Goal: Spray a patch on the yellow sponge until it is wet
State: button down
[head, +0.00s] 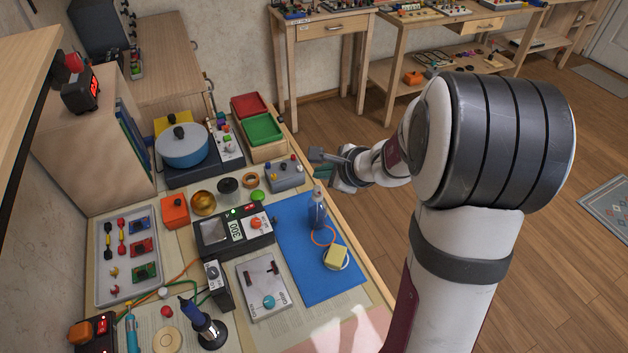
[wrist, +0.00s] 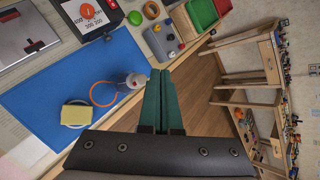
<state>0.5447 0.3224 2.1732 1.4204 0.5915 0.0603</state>
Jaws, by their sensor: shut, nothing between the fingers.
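The yellow sponge (head: 335,257) lies on the blue mat (head: 294,268), with a pale round rim showing around it. The sponge also shows at the left in the wrist view (wrist: 76,115). A blue-grey spray bottle (head: 317,213) stands upright on the mat behind the sponge, beside an orange ring (head: 323,236). My gripper (head: 318,156) is shut and empty, raised beyond the bottle near the table's right edge. Its green fingers (wrist: 160,80) are together. I cannot tell whether the sponge is wet.
A scale-like device (head: 235,232) with a display stands left of the mat. A grey box with knobs (head: 285,175) is behind the bottle. Red (head: 250,105) and green trays (head: 262,129) stand at the back. The mat's near part is clear.

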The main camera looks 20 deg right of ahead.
jog(key=shift+f, duration=0.75)
jog(key=shift+f, duration=0.1)
dwell(1.4)
jog(key=shift+f, duration=0.3)
jog(key=shift+f, duration=0.55)
dwell(0.5)
jog(key=shift+r, duration=1)
notch_tip(320, 180, up, 5)
dwell(0.4)
